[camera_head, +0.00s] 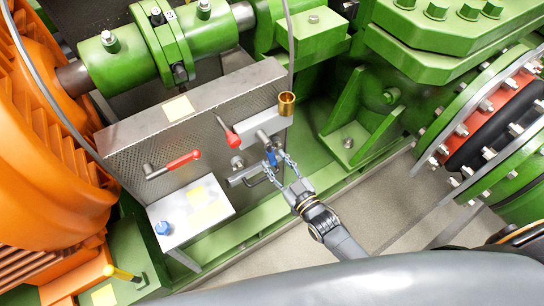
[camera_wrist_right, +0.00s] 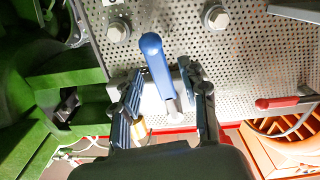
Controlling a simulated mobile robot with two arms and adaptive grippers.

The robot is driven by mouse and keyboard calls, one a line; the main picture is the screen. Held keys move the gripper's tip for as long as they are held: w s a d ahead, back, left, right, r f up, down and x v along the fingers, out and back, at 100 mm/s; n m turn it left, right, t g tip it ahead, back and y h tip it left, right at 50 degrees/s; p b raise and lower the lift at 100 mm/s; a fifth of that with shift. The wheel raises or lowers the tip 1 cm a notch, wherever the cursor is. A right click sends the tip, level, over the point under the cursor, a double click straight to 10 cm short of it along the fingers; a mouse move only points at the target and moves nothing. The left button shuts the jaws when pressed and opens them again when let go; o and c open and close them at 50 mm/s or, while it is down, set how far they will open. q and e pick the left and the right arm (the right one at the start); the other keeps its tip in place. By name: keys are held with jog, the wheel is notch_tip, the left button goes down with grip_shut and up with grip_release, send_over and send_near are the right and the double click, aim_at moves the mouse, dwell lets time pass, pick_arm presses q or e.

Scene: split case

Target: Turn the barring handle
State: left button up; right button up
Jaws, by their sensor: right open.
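A blue-gripped lever (camera_head: 271,157) on a metal mount stands at the perforated panel, below the brass cup. It also shows in the right wrist view (camera_wrist_right: 157,65), where its metal end points down. My right gripper (camera_head: 274,170) is open, with a finger on each side of the lever; I cannot tell whether either touches it. It also shows in the right wrist view (camera_wrist_right: 165,88). Two red-gripped levers, one left (camera_head: 182,161) and one nearer the middle (camera_head: 232,138), are on the same panel. No label shows which is the barring handle. My left gripper is not in view.
The perforated panel (camera_head: 130,140) carries a brass cup (camera_head: 286,103) at its right. A small box with a blue knob (camera_head: 163,228) stands in front. An orange ribbed motor (camera_head: 45,150) is at left, green machinery (camera_head: 355,130) at right. The floor (camera_head: 365,205) is clear at lower right.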

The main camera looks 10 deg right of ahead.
jog(key=v, duration=0.9)
jog(key=shift+s, duration=0.15)
jog(key=shift+f, duration=0.1)
jog(key=s+d+f+m+g+h+p, duration=0.1)
jog(key=s+d+f+g+h, duration=0.2)
jog(key=f, duration=0.7)
jog(key=s+d+f+m+g+h+p, duration=0.15)
jog(key=s+f+g, duration=0.3)
jog(key=f, duration=0.55)
jog(key=s+d+f+g, duration=0.1)
jog(key=s+f, duration=0.3)
jog(key=s, duration=0.4)
jog(key=s+d+f+g+h+p, duration=0.1)
jog(key=s+f+g, duration=0.3)
jog(key=s, duration=0.4)
jog(key=s+d+f+m+g, duration=0.1)
jog(key=s+d+f+g, duration=0.1)
jog(key=s+f, duration=0.3)
jog(key=s+g, duration=0.1)
jog(key=s, duration=0.2)
jog(key=shift+s+d+f+h, duration=0.25)
jog(key=shift+s+f+h, duration=0.05)
jog(key=shift+s+h, duration=0.1)
jog(key=shift+g, duration=0.25)
jog(key=shift+c, duration=0.6)
jog(key=shift+w, duration=0.2)
